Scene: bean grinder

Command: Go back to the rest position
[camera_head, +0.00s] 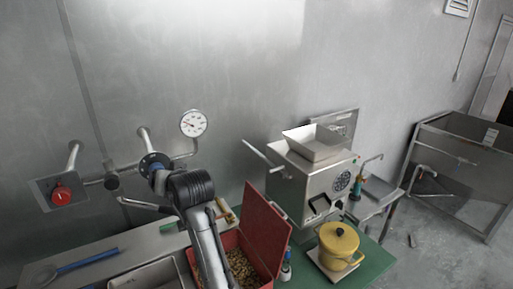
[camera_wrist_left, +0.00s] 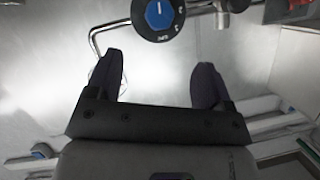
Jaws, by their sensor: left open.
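My left arm rises from the bottom of the head view, and its hand is up by the blue-centred black knob (camera_head: 154,164) on the wall pipe. In the left wrist view my left gripper (camera_wrist_left: 158,64) has its two dark fingers wide apart with nothing between them. The same knob shows just beyond the fingertips, at the top of that view, apart from them. In the head view the arm hides the fingers. My right gripper is in neither view.
A red valve knob (camera_head: 61,195) and a gauge (camera_head: 193,123) are on the wall. Below are an open red box of beans (camera_head: 265,233), a grinder (camera_head: 319,188) with a hopper and a yellow pot (camera_head: 338,240). A blue-handled utensil (camera_head: 84,262) lies at left.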

